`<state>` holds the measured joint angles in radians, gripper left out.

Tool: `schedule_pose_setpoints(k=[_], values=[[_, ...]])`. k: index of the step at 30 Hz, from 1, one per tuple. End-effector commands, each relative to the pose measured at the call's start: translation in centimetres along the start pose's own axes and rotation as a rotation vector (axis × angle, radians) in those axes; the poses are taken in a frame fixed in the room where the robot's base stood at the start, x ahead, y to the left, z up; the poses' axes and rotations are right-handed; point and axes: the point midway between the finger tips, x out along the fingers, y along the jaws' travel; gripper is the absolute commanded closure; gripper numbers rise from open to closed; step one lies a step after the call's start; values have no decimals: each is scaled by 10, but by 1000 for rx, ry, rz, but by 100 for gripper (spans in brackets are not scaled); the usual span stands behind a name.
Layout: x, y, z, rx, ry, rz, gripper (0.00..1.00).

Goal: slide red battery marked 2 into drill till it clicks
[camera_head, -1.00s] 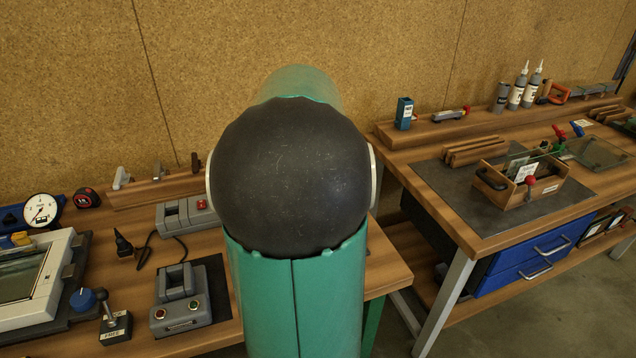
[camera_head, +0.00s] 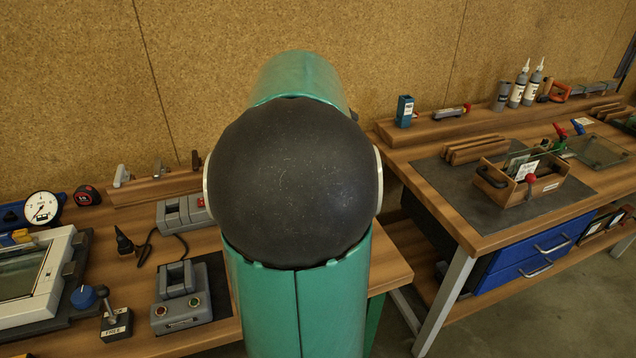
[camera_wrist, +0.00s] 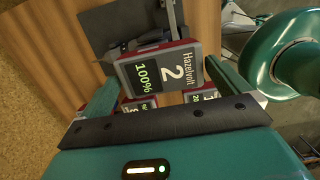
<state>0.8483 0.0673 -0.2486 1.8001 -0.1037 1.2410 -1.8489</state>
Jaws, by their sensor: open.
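The red battery marked 2 (camera_wrist: 160,68) shows in the wrist view, with a dark label reading "Hazelvolt" and "100%". My gripper (camera_wrist: 163,76) is open, with one green finger to each side of the battery as seen from the wrist. I cannot tell whether the fingers touch it. Dark and grey parts lie just beyond the battery, and I cannot tell whether they belong to the drill. In the head view my own arm covers the middle, and neither the battery nor my gripper shows there. I cannot make out the drill for certain.
Two more labelled batteries (camera_wrist: 140,104) (camera_wrist: 200,96) sit partly hidden close to my gripper. A dark mat (camera_wrist: 103,22) lies on the wooden bench. Grey cradles (camera_head: 181,312), a gauge (camera_head: 41,208) and a lever box (camera_head: 116,325) stand at left. A second bench holds a wooden tray (camera_head: 520,187).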

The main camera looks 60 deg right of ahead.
Motion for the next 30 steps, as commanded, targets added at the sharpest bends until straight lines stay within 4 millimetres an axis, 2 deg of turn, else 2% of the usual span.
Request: schedule_pose_setpoints(k=[1, 6, 12, 18, 30], values=[[-13, 1, 0, -1, -1, 5, 0], [-51, 1, 0, -1, -1, 5, 0], [-83, 1, 0, -1, -1, 3, 0], [-94, 0, 0, 0, 0, 1, 0], [-93, 0, 0, 0, 0, 1, 0]])
